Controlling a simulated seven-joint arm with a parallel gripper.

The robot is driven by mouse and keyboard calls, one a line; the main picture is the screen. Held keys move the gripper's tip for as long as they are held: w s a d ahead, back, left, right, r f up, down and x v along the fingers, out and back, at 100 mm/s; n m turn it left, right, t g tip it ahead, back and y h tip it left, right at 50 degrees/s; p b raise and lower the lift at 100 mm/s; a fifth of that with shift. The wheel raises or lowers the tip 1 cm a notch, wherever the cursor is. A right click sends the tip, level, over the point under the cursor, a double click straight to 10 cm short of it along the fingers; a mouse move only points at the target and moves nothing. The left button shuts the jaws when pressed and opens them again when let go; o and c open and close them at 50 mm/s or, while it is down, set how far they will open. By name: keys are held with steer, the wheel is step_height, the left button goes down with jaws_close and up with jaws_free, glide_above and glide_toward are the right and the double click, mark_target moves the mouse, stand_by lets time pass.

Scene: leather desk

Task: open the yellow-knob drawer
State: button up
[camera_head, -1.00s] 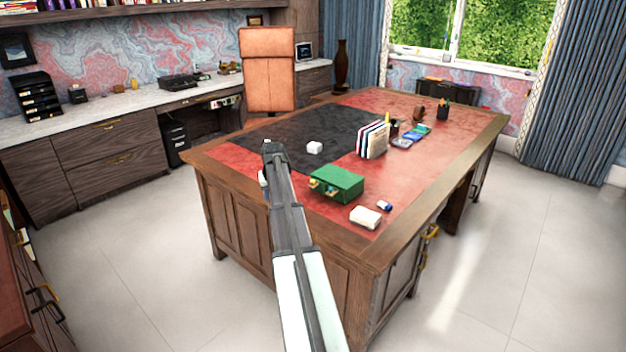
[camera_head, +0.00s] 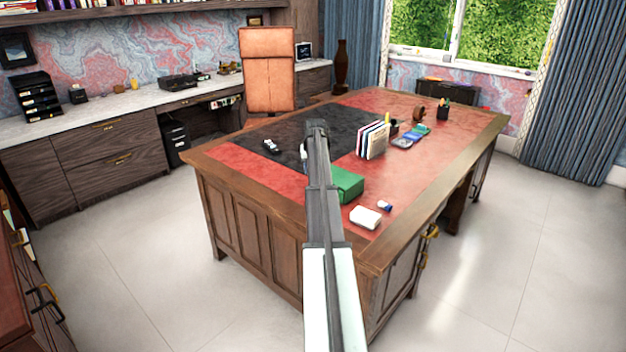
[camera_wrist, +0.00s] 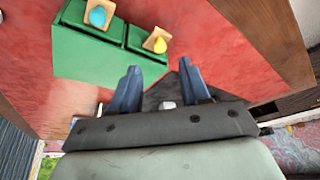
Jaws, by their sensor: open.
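A small green cabinet (camera_head: 348,185) sits on the desk, partly covered by my arm in the head view. The wrist view shows the green cabinet (camera_wrist: 85,66) with two drawer fronts, one with a blue knob (camera_wrist: 97,17) and one with a yellow knob (camera_wrist: 159,45). The yellow-knob drawer looks closed. My gripper (camera_wrist: 159,68) is open and empty, and its fingertips point toward the yellow knob. The knob shows just beyond the gap between the fingers, not between them. The fingers are hidden by my arm in the head view.
A white block (camera_head: 365,217) lies right of the cabinet with a small blue-and-white item (camera_head: 385,206). Upright papers (camera_head: 373,140) stand behind it. Red desk surface (camera_head: 270,172) left of the arm is mostly clear.

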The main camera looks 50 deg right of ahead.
steer(key=shift+x, duration=3.6)
jaws_close()
steer(key=shift+a, duration=0.1)
